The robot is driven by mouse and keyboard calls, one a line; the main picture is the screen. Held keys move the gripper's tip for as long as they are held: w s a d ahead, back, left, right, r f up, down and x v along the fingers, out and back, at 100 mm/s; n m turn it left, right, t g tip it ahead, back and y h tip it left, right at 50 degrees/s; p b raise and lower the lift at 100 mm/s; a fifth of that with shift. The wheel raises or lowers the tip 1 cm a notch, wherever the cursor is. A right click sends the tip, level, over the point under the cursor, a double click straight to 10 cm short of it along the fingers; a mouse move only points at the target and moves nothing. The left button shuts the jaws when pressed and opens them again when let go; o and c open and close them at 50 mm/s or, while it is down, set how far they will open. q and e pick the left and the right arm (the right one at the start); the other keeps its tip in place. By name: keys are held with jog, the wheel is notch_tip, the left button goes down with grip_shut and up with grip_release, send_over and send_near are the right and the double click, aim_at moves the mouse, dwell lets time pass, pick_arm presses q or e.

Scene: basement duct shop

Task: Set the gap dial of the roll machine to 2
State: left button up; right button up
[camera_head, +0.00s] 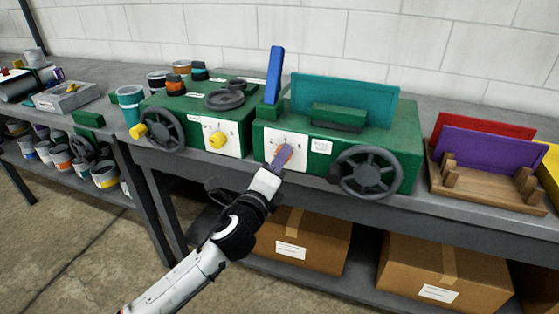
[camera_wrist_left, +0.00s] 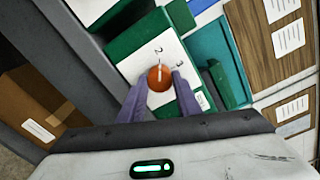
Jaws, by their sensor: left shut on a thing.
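The green machine (camera_head: 394,150) on the right of the bench has a white dial plate on its front with an orange gap dial (camera_head: 285,152). The dial also shows in the left wrist view (camera_wrist_left: 158,79). My left gripper (camera_head: 279,161) is shut on the dial, its two purple fingers on either side of it (camera_wrist_left: 157,90). In the left wrist view, the dial's pale line points roughly at the mark 2, with a 3 to its right. Other marks are hidden or too small to read. My right gripper is not in view.
A grey handwheel (camera_head: 370,172) and an upright blue lever (camera_head: 274,75) flank the dial. Another green machine (camera_head: 185,102) with a yellow knob (camera_head: 217,140) stands to the left. A wooden rack (camera_head: 490,191) with coloured sheets stands right. Cardboard boxes (camera_head: 443,270) sit below.

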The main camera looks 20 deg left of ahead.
pick_arm(q)
jog(key=shift+n, duration=0.4)
jog(key=o, duration=1.1)
jog(key=shift+c, duration=0.2)
jog(key=s, duration=1)
jog(key=shift+s+a, duration=0.15)
jog(key=shift+s, duration=0.05)
jog(key=shift+b, duration=0.3)
